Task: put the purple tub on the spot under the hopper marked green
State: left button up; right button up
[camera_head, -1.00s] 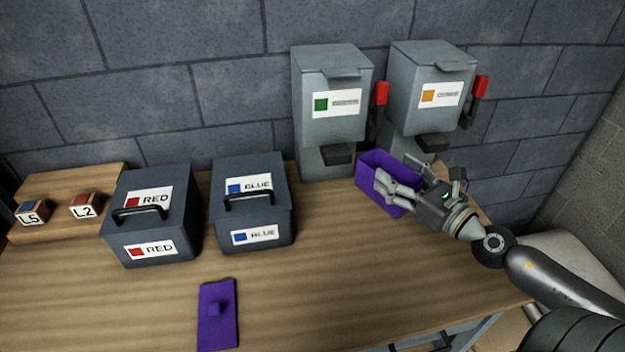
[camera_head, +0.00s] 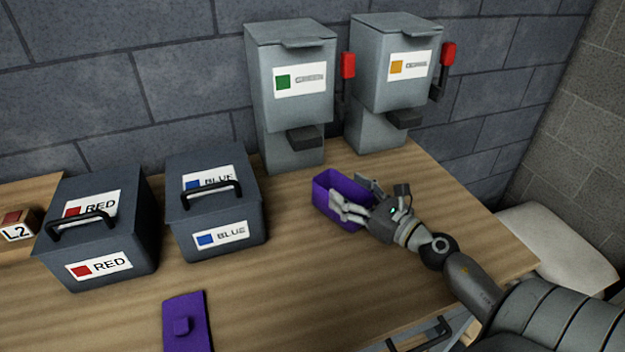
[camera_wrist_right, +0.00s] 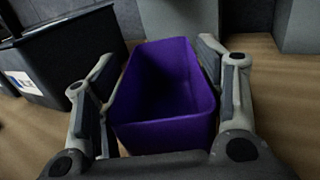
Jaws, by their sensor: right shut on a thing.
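The purple tub (camera_head: 328,207) is open-topped and empty. My right gripper (camera_head: 358,203) is shut on it, with a finger along each side in the right wrist view (camera_wrist_right: 165,100). The tub is upright, in front of and a little right of the green-marked hopper (camera_head: 290,105), not under its dark spout (camera_head: 305,137). I cannot tell whether its base touches the table. The spot beneath that spout looks clear. My left gripper is not in view.
An orange-marked hopper (camera_head: 395,70) with a red-handled lever stands right of the green one. Blue (camera_head: 215,210) and red (camera_head: 100,235) labelled bins stand left. A purple lid (camera_head: 187,325) lies near the front. Bare wooden table (camera_head: 285,265) lies between.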

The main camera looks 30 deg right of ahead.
aim_at(321, 176)
jog(key=w, duration=0.2)
jog(key=w+a+p, duration=0.1)
jog(key=w, duration=0.2)
jog(key=w+r+p, duration=0.1)
jog(key=w, duration=0.2)
jog(key=shift+a, duration=0.15)
jog(key=shift+w+a, duration=0.1)
jog(key=shift+w, duration=0.75)
jog(key=shift+w+a+p, duration=0.25)
jog(key=shift+w+p, duration=0.25)
jog(key=shift+w, duration=0.7)
jog(key=shift+w+f+b, duration=0.15)
jog(key=shift+f+b, duration=0.15)
jog(key=shift+f, duration=0.5)
jog(key=shift+r, duration=0.1)
